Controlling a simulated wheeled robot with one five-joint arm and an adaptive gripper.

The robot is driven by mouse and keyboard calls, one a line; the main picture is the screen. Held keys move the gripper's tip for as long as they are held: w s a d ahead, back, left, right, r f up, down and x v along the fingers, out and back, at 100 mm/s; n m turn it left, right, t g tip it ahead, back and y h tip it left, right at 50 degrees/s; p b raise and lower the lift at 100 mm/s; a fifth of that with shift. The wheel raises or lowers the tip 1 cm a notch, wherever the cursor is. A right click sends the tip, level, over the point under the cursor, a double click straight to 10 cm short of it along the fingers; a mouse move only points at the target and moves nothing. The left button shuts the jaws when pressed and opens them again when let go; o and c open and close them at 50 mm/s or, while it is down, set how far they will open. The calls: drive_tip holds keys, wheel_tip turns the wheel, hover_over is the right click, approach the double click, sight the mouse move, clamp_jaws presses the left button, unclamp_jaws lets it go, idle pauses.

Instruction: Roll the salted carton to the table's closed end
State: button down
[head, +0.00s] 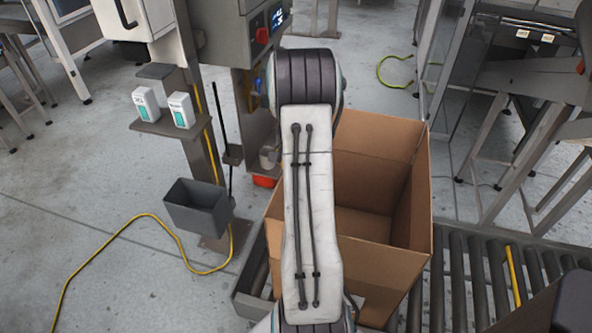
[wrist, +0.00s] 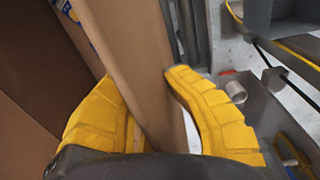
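An open, empty-looking brown cardboard carton (head: 375,180) stands upright on the roller table (head: 462,275) in the head view. It is the only carton in sight; no word on it can be read. My arm covers its left part and hides my gripper in that view. In the wrist view, my gripper's yellow fingers (wrist: 140,85) lie on either side of a carton wall (wrist: 135,60). The right fingertip touches the wall and the gripper looks shut on it. A scrap of blue and yellow print shows on the cardboard at the top left. I cannot tell which table end is closed.
A grey column with a shelf of small white bottles (head: 180,110) and a dark bin (head: 197,207) stands left of my arm. A yellow cable (head: 125,228) crosses the floor. Metal frames (head: 520,130) stand at the right. Bare rollers lie right of the carton.

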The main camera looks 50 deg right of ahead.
idle(0.4)
drive_tip(key=c, duration=1.3)
unclamp_jaws()
drive_tip(key=shift+w, duration=0.1)
drive_tip(key=shift+c, duration=0.2)
wheel_tip(320, 180, up, 12)
drive_tip(key=shift+o, duration=0.4)
